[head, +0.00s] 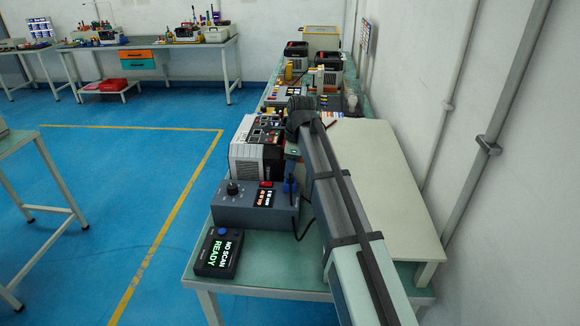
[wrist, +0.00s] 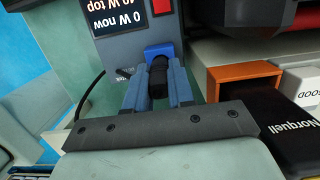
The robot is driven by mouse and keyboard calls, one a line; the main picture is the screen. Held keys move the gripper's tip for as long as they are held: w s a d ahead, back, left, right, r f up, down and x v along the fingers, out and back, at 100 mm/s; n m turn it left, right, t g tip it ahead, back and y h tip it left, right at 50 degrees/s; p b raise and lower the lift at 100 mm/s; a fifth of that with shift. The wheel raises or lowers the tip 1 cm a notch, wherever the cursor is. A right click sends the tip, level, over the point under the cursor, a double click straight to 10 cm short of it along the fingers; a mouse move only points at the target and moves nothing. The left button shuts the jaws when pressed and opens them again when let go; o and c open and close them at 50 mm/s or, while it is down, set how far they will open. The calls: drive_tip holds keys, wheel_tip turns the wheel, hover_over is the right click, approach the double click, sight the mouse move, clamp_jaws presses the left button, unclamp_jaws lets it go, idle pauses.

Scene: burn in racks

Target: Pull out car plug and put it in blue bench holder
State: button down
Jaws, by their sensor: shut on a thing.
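My gripper (wrist: 158,76) is shut on a black plug (wrist: 158,84) in the wrist view, with one grey-blue finger on each side. The plug's far end meets a blue holder (wrist: 159,50) at the edge of a grey box (wrist: 134,48). I cannot tell whether the plug is seated in it or only touching. A thin black cable (wrist: 91,96) runs to the left of the fingers. In the head view the blue holder (head: 290,186) is at the right end of the grey box (head: 250,212). My arm hides much of the bench there.
A scanner (head: 218,252) reading "NO SCAN READY" lies at the bench's near left corner. A rack unit (head: 257,150) stands behind the grey box. In the wrist view, an orange-brown open box (wrist: 247,72) and a black "Norquell" box (wrist: 284,118) are close on the right.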

drive_tip(key=shift+f, duration=0.65)
drive_tip(key=c, duration=0.9)
unclamp_jaws()
drive_tip(key=r, duration=0.4)
drive_tip(key=d+r, duration=0.1)
drive_tip(key=r, duration=0.4)
drive_tip(key=d+r, duration=0.1)
drive_tip(key=r, duration=0.3)
drive_tip(key=shift+r, duration=0.3)
